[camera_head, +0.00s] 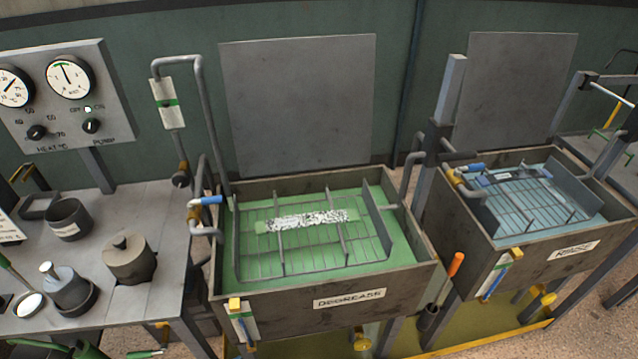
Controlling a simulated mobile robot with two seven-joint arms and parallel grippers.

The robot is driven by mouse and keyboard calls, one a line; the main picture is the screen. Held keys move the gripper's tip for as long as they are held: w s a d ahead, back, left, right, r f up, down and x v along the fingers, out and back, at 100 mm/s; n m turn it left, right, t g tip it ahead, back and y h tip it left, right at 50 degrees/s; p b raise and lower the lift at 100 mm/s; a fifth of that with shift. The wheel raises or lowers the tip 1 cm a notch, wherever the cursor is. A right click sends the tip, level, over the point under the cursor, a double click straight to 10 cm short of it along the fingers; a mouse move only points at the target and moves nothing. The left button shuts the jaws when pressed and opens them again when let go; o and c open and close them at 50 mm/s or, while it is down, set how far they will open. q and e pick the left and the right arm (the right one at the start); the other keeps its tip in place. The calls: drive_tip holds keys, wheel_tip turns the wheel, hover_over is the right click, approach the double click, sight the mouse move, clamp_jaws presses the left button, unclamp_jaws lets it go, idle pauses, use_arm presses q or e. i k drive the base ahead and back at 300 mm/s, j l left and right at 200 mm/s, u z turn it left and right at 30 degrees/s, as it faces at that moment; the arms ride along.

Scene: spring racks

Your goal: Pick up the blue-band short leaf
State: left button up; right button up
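Neither of my grippers shows in the head view. A flat strip with white-and-dark speckles (305,220) lies across the wire rack in the green-liquid tank labelled DEGREASE (290,309). No blue band can be made out on it. A small bluish-grey flat piece (500,178) lies on the rack in the blue-liquid tank (478,243) at the right. It may be the blue-band short leaf, but it is too small to tell for sure.
A bench (170,225) at the left holds a dark cup (68,220), a lidded pot (130,260) and other small items. Blue-handled taps and pipes stand at the tanks' left sides. An orange-handled tool (455,265) stands between the tanks. Upright panels rise behind both.

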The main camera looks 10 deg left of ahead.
sight(500, 177)
drive_tip(key=l+u, duration=0.85)
drive_tip(key=k+l+u, duration=0.1)
drive_tip(key=l, duration=0.25)
drive_tip(key=l+u, duration=0.1)
drive_tip(key=l, duration=0.25)
drive_tip(key=k+l, duration=0.15)
drive_tip(key=l, duration=0.2)
drive_tip(key=u, duration=0.05)
